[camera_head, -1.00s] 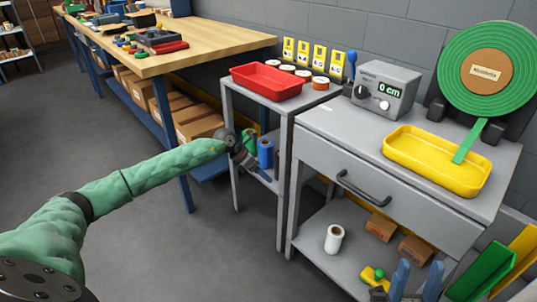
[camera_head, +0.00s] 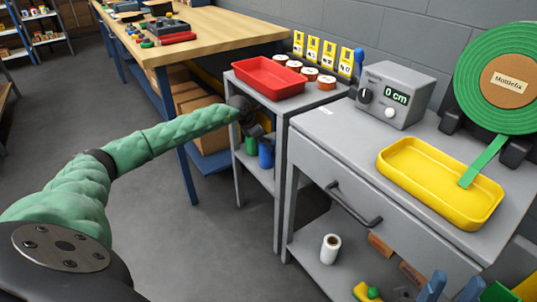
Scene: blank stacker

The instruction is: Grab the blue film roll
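The blue film roll (camera_head: 265,154) stands upright on the middle shelf of the narrow grey stand, partly hidden. A green roll (camera_head: 251,146) stands just left of it. My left gripper (camera_head: 257,129) is at the end of the green-sleeved arm, just above and in front of the rolls, under the stand's top. Its fingers are small and dark, so I cannot tell whether it is open or touching a roll. My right gripper (camera_head: 450,288) shows at the bottom right edge as two blue fingers held apart, with nothing seen between them.
The narrow stand (camera_head: 283,113) carries a red tray (camera_head: 268,88) on top. The grey cabinet (camera_head: 345,150) beside it holds a yellow tray (camera_head: 440,211) and a meter box (camera_head: 393,98). A white roll (camera_head: 330,249) stands on its lower shelf. The floor in front is clear.

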